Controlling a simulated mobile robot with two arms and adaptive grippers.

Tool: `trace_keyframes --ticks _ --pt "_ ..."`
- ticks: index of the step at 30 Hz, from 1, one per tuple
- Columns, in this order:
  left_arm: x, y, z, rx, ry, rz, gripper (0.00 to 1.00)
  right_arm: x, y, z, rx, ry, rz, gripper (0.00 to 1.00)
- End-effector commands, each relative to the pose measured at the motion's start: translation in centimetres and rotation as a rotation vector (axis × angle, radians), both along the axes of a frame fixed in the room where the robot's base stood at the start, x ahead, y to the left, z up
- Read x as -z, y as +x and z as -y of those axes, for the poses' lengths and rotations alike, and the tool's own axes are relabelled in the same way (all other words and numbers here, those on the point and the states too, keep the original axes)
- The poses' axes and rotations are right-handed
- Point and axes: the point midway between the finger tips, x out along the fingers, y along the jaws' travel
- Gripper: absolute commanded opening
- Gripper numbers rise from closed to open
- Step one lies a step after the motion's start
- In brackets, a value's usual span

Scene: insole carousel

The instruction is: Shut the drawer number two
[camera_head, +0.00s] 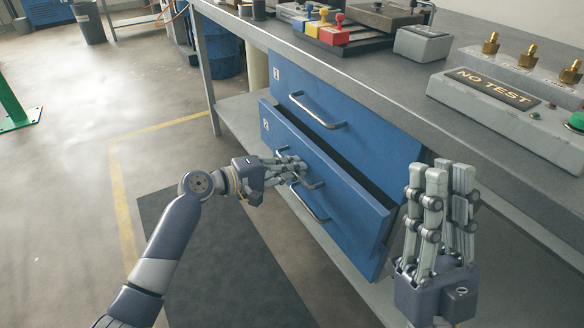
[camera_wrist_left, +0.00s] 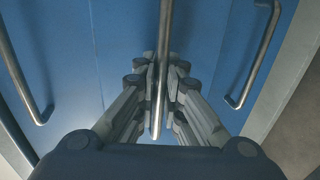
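Drawer number two (camera_head: 345,206), blue with a "2" label, is pulled partly out under the workbench; its open top shows a dark inside. Its metal bar handle (camera_head: 317,185) is partly hidden by my left gripper (camera_head: 301,168). In the left wrist view, the handle (camera_wrist_left: 163,70) runs between the fingers of my left gripper (camera_wrist_left: 163,75), which sit close on both sides of it and look shut on it. My right gripper (camera_head: 448,175) points up at the right, beside the drawer's right end, empty, with a gap between its fingers.
The upper drawer (camera_head: 365,128) is flush in the cabinet. Another handle (camera_head: 309,204) lies below drawer two's handle. Open floor with a dark mat (camera_head: 225,255) lies in front.

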Motion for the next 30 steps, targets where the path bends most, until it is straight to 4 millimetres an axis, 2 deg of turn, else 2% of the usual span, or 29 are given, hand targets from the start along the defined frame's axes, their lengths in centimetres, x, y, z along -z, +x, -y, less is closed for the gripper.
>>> trace_keyframes --ticks 4,12,21,23,30 --pt "0.0 0.3 0.5 0.001 -0.001 -0.001 0.0 0.0 0.0 0.0 0.0 0.0 0.0 0.17" --pt "0.0 2.3 3.4 0.001 -0.001 -0.001 0.0 0.1 0.2 -0.1 0.0 -0.004 -0.011 0.17" --pt "0.0 2.4 3.7 0.001 0.0 0.001 0.0 0.1 0.2 0.0 0.001 -0.004 -0.011 0.17" --pt "0.0 2.4 3.7 0.001 0.0 0.001 0.16 0.1 0.2 0.0 0.001 -0.004 -0.011 0.17" --pt "0.0 2.4 3.7 0.001 0.0 0.001 0.17 0.1 0.2 0.0 0.001 -0.004 -0.01 0.17"
